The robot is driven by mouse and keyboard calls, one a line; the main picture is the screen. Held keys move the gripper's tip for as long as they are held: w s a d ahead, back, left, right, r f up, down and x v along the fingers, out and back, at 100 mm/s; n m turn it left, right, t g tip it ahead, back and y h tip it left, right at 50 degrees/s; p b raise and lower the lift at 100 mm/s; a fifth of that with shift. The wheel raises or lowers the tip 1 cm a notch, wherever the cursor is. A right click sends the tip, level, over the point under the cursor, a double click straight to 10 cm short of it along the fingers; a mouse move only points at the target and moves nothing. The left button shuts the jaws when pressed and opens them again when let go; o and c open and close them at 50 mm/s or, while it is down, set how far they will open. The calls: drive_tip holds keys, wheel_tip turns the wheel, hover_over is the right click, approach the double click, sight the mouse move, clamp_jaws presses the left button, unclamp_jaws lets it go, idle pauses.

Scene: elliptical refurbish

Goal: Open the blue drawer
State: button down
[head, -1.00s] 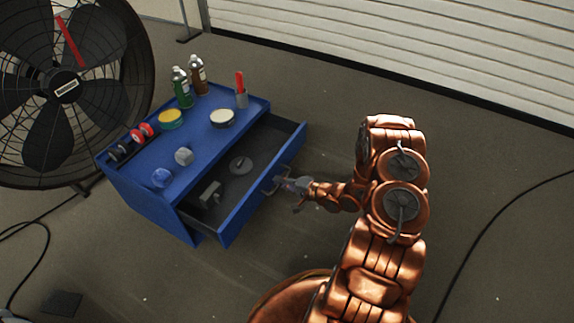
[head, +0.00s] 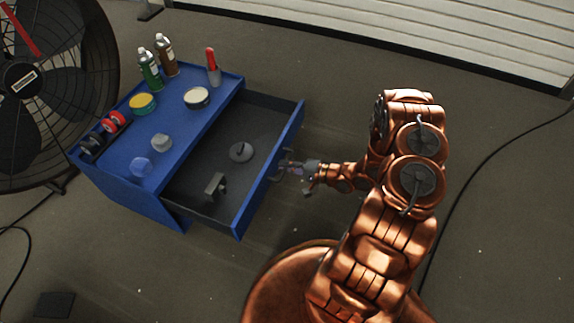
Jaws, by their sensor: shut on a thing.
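The blue drawer (head: 268,172) stands well out of the blue cabinet (head: 133,193), and its dark inside shows. A grey round disc-like part (head: 241,151) and a small grey block-shaped part (head: 215,184) lie in it. The drawer's handle (head: 277,174) is on the middle of its front. My gripper (head: 289,171) is at the front of the drawer, shut on the handle. The fingertips are small in this view and partly blend with the handle.
A large black fan (head: 45,90) stands at left. A cable (head: 479,175) lies on the floor at right.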

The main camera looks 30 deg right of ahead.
drive_tip(key=c, duration=1.2)
unclamp_jaws()
drive_tip(key=shift+v, duration=6)
